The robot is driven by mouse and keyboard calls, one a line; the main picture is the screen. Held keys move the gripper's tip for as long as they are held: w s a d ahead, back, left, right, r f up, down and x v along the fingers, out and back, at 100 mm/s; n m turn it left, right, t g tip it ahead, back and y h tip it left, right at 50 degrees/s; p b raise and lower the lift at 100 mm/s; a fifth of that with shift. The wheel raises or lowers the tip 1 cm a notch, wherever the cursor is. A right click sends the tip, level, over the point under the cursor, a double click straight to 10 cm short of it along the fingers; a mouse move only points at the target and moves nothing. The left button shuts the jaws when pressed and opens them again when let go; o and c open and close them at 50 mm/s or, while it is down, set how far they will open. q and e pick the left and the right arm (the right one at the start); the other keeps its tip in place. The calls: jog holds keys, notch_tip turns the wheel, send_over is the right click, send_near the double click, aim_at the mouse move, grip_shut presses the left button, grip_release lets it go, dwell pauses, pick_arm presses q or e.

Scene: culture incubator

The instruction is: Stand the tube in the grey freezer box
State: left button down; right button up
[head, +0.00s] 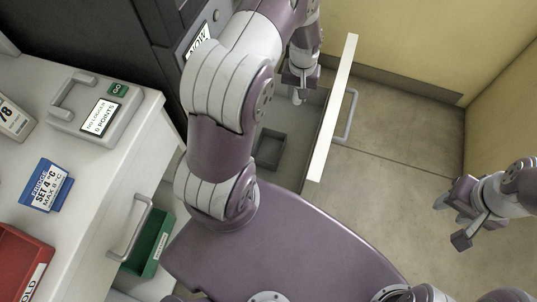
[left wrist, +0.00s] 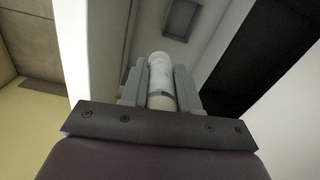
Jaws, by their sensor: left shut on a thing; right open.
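My left gripper (head: 299,88) is over the far part of an open drawer. It is shut on a whitish tube, which shows between its fingers in the left wrist view (left wrist: 161,78). In the head view the tube is mostly hidden by the gripper. A small dark grey open box (head: 270,149), which looks like the grey freezer box, lies on the drawer floor, nearer than the gripper. It appears empty; it also shows in the left wrist view (left wrist: 183,19), beyond the tube and apart from it. My right gripper (head: 458,217) is open and empty above the floor at the right.
The drawer's white front (head: 333,108) has a grey handle (head: 347,116). A green box (head: 150,243) sits in another open drawer at lower left. The white counter holds a logger (head: 95,110), a blue fridge sign (head: 46,186) and a red bin (head: 22,262). Floor at right is clear.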

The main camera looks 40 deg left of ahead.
pick_arm(q)
jog(key=s+a+f+n+b, duration=0.1)
jog(key=a+f+n+b, duration=0.25)
jog(key=f+b, duration=1.15)
jog(key=s+a+f+n+b, duration=0.15)
jog(key=a+f+b, duration=0.35)
jog(key=f+b, duration=0.9)
jog(key=b, duration=0.4)
send_over(269, 153)
notch_tip(269, 153, down, 15)
jog(key=shift+r, duration=0.2)
jog(key=shift+r+p, duration=0.2)
jog(key=shift+p, duration=0.15)
jog(key=shift+f, duration=0.15)
jog(key=c, duration=0.8)
grip_release()
jog(key=shift+w, duration=0.1)
